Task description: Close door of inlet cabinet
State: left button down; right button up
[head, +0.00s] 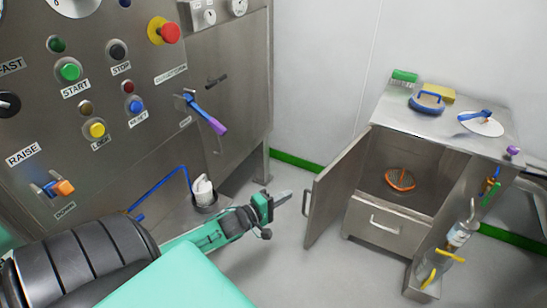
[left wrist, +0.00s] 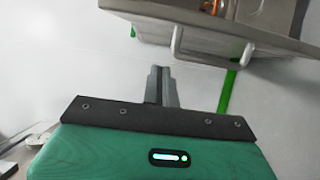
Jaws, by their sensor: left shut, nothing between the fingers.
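A small steel cabinet (head: 455,133) stands at the right in the head view. Its left door (head: 337,187) stands open, swung out toward me, with a bar handle on its outer face. My left gripper (head: 286,197) is shut and empty, a short way left of this door and apart from it. In the left wrist view its closed fingers (left wrist: 163,85) point up, below a steel panel (left wrist: 215,30) with a bar handle (left wrist: 178,42). I cannot tell whether that panel is the door or the drawer front. My right gripper is not in view.
An orange wire item (head: 400,179) lies inside the cabinet above a drawer (head: 385,222). A rack with a bottle (head: 460,234) stands at its right. Brushes and a disc (head: 481,124) lie on top. The control panel (head: 130,60) is at left.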

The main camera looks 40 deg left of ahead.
pick_arm(q)
jog(key=shift+w+d, duration=0.4)
jog(key=shift+d, duration=0.35)
jog(key=shift+w+d, duration=0.35)
jog(key=shift+d, duration=0.4)
jog(key=shift+w+d, duration=0.4)
jog(key=shift+d, duration=0.35)
jog(key=shift+d, duration=0.15)
